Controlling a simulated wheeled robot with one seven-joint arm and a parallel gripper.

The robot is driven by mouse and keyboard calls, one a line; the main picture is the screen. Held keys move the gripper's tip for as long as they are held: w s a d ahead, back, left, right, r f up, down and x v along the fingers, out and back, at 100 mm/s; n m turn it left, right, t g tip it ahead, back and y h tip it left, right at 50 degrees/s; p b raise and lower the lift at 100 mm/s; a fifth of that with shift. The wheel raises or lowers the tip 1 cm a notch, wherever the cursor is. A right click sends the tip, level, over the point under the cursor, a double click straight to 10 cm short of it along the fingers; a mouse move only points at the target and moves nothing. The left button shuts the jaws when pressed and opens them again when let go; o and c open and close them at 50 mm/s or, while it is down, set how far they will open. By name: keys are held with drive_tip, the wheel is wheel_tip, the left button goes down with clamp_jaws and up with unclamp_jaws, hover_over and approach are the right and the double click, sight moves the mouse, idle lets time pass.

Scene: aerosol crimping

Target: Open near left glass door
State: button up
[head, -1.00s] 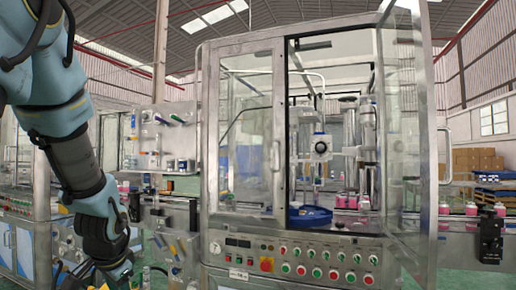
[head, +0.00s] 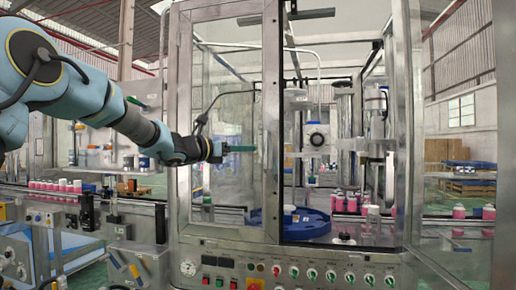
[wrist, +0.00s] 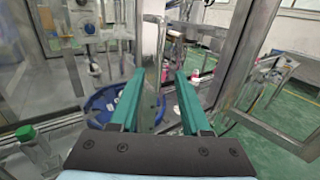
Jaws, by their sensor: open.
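The near left glass door (head: 220,110) is a metal-framed pane on the front of the machine, and it looks closed. Its vertical bar handle (head: 267,155) is on the right side of its frame. My gripper (head: 250,149) reaches in from the left, in front of the pane, with its green fingers pointing at the handle. In the wrist view my gripper (wrist: 160,75) is open, and an upright metal bar shows between its two fingertips. I cannot tell whether the fingers touch it. The near right glass door (head: 450,130) stands swung open.
A control panel with several buttons (head: 300,272) runs below the doors. Inside the cabinet are a blue round table (head: 308,226) and pink bottles (head: 346,203). A conveyor with more pink bottles (head: 55,187) extends left. Green floor (wrist: 285,125) shows at right.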

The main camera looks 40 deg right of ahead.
drive_tip(key=p, duration=0.5)
hover_over(266, 171)
drive_tip(key=a, duration=0.1)
drive_tip(key=shift+w+d, duration=0.3)
drive_tip(key=shift+d, duration=0.4)
clamp_jaws()
idle(0.5)
